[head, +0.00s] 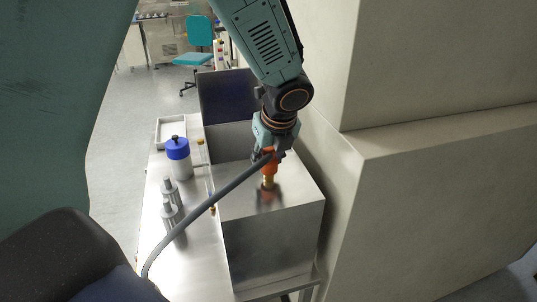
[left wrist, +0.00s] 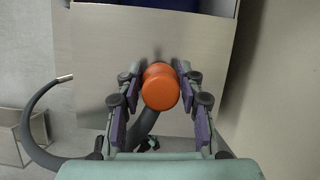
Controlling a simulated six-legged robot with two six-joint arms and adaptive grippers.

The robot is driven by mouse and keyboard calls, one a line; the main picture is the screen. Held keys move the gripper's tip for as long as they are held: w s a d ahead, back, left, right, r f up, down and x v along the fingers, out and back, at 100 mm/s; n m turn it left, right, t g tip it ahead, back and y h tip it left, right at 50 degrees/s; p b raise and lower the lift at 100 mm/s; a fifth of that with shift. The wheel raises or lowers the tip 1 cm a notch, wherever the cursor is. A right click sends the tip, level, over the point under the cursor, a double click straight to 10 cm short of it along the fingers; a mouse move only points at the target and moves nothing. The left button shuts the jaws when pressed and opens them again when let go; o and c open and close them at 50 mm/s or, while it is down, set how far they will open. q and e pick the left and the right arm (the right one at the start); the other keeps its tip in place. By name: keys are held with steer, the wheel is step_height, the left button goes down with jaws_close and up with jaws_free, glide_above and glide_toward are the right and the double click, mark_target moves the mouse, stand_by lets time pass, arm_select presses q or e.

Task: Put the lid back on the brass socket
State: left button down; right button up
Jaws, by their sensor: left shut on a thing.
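An orange lid (head: 269,167) is between the fingers of my left gripper (head: 268,156), which is shut on it. The brass socket (head: 268,181) stands on top of the steel box, directly below the lid. Lid and socket look in line, but I cannot tell whether the lid is seated or just above it. In the left wrist view the round end of the lid (left wrist: 161,88) faces the camera between both fingers and hides the socket. My right gripper is not in view.
A grey hose (head: 205,205) crosses in front of the steel box (head: 265,250) up to my gripper. A blue-capped bottle (head: 178,158), grey fittings (head: 169,205) and a white tray (head: 171,132) are on the left bench. A beige wall (head: 430,190) stands close on the right.

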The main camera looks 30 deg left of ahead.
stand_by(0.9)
arm_select(q)
steer(key=c, duration=0.8)
jaws_free()
steer(key=shift+o, duration=0.2)
steer(key=o, duration=0.5)
